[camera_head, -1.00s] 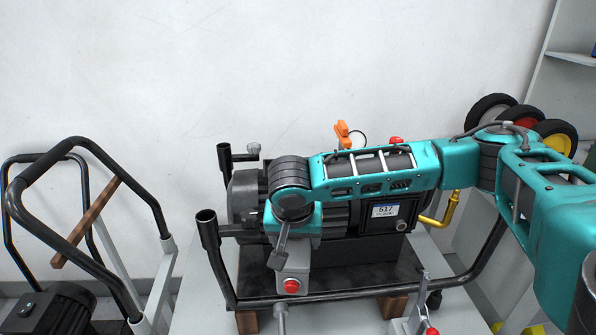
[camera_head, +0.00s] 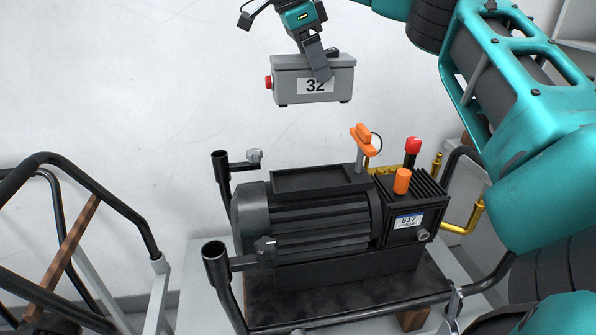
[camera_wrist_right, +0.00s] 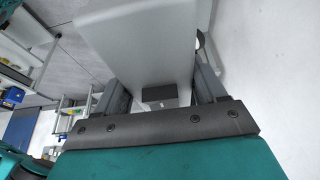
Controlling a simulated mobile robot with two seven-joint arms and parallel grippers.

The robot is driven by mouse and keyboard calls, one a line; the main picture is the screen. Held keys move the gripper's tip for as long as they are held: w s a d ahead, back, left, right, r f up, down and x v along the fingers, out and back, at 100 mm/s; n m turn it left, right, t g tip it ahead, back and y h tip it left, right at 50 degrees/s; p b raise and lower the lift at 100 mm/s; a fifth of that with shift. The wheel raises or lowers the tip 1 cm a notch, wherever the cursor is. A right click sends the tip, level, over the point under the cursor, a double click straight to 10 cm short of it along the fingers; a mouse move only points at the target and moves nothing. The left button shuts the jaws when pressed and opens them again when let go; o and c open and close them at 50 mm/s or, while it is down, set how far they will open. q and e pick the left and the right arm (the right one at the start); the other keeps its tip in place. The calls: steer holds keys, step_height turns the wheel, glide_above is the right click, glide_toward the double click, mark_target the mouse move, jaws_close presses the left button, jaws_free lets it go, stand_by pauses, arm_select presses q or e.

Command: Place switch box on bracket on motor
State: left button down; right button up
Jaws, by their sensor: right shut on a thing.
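The switch box (camera_head: 290,83) is a grey box with a red button on its left end and a label "32". My right gripper (camera_head: 319,66) is shut on it and holds it in the air, above and behind the motor. In the right wrist view the box (camera_wrist_right: 140,40) fills the space between the fingers. The motor (camera_head: 315,222) is black and ribbed, with a "517" label on its right end. The bracket (camera_head: 320,180) appears as a flat black plate on top of the motor, empty. My left gripper is not in view.
An orange-handled part (camera_head: 361,135) and a red-topped post (camera_head: 412,146) stand up at the motor's right side. A black tubular frame (camera_head: 222,283) surrounds the motor. A cart with black handles (camera_head: 95,195) stands at the left. The air between box and motor is clear.

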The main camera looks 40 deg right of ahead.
step_height(320, 180, down, 20)
steer(key=shift+s+r, duration=0.1)
stand_by(0.6)
steer(key=o, duration=1.3)
steer(key=v, duration=1.2)
